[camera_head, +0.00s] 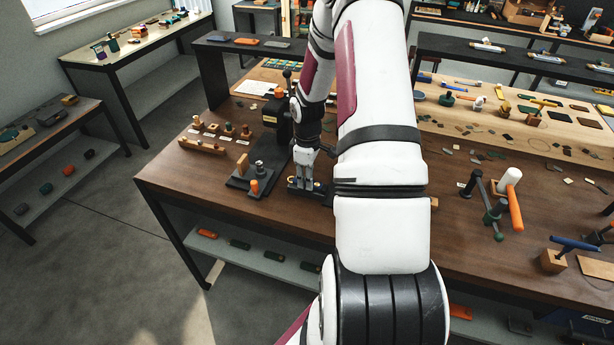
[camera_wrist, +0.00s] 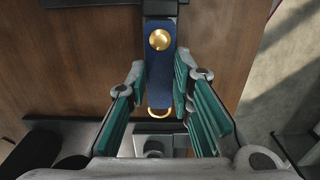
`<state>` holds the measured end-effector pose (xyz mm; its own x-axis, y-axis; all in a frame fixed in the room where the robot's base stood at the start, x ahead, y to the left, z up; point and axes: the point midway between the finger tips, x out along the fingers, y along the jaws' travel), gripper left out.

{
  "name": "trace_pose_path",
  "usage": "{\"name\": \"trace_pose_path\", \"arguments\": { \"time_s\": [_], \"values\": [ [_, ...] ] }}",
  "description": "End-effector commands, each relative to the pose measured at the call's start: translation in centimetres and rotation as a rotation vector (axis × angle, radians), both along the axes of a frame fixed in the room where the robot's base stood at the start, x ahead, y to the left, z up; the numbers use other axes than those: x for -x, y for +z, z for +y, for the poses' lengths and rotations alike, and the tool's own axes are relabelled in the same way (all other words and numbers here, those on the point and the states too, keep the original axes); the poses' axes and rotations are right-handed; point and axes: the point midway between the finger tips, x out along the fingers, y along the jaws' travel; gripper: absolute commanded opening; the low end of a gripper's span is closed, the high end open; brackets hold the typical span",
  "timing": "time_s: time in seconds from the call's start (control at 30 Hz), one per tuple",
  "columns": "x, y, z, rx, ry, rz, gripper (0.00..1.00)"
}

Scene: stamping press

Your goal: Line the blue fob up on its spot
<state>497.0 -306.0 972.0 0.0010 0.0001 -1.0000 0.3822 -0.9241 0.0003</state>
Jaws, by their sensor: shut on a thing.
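The blue fob (camera_wrist: 159,75) is a long dark-blue strip with a round brass stud near its far end and a brass ring at its near end. In the wrist view it lies lengthwise between the teal-padded fingers of my gripper (camera_wrist: 161,72), which is shut on it. Its far end meets or overlaps a dark bar (camera_wrist: 165,8); I cannot tell which. In the head view my gripper (camera_head: 303,182) points down at the brown bench, right beside the black press (camera_head: 277,122). The fob is too small there to make out surely. I cannot pick out its spot.
A wooden block with stamps (camera_head: 202,146) stands left of the press on the brown bench (camera_head: 165,178). The bench's front edge runs close below my gripper. My arm hides the bench's middle.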

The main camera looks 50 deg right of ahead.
Motion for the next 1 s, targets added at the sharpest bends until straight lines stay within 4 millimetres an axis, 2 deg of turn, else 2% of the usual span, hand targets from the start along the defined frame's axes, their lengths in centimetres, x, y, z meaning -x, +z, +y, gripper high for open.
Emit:
{"name": "trace_pose_path", "arguments": {
  "time_s": [0.6,0.63,0.73,0.93,1.0],
  "values": [
    [0.0,-1.2,0.0,0.0,0.001,-0.001,0.01],
    [0.0,-1.2,0.0,0.0,0.001,0.0,0.23],
    [0.0,-1.2,0.0,0.0,0.001,0.0,0.44],
    [0.0,-1.2,0.0,0.0,0.001,0.0,0.44],
    [0.0,-1.2,0.0,0.0,0.001,0.0,0.38]
  ]
}}
